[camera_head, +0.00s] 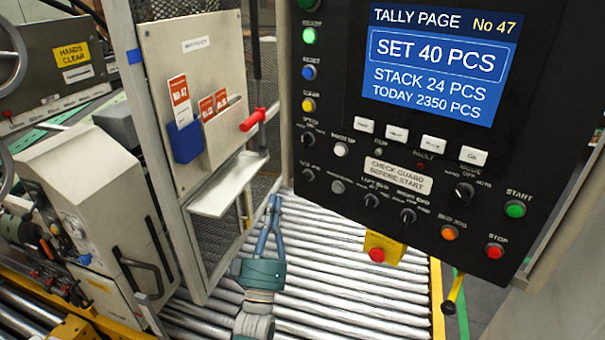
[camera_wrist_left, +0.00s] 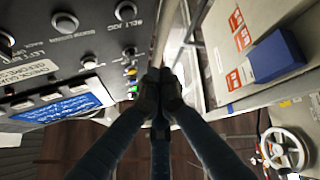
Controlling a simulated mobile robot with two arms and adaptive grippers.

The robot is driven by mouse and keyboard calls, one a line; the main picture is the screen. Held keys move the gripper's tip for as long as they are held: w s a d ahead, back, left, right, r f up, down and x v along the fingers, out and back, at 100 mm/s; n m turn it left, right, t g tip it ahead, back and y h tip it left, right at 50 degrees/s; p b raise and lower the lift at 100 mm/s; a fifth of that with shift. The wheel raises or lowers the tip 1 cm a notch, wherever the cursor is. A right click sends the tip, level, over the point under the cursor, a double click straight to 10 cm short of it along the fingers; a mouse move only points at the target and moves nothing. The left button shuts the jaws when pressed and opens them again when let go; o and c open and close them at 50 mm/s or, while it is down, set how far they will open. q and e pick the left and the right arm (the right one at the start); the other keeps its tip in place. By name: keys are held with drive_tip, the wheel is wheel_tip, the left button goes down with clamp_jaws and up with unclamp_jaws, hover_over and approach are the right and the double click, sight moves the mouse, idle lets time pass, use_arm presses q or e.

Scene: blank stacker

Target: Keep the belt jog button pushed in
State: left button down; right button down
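The dark control panel (camera_head: 345,120) fills the upper right of the head view. Nothing touches the orange button. My left gripper (camera_head: 274,202) is over the rollers, left of and below the panel, well apart from the orange button. In the left wrist view its fingers (camera_wrist_left: 160,76) meet at the tips with nothing visible between them. My right gripper is in neither view.
Below the panel is a yellow box with a red button (camera_head: 376,254). A metal board (camera_head: 190,60) with tags, a blue holder (camera_head: 185,142) and a red-handled lever (camera_head: 253,119) stands left of the gripper. Rollers (camera_head: 340,290) run beneath. Knobs (camera_wrist_left: 125,11) show in the wrist view.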

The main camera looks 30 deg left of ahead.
sight(307, 176)
use_arm(q)
drive_tip(key=shift+s+r, duration=0.15)
drive_tip(key=shift+r, duration=0.15)
drive_tip(key=w+b, duration=0.4)
drive_tip(key=w, duration=0.5)
drive_tip(key=shift+d, duration=0.45)
drive_tip(key=shift+w+f, duration=0.1)
idle(1.1)
drive_tip(key=shift+w+b, duration=0.25)
drive_tip(key=shift+b, duration=0.1)
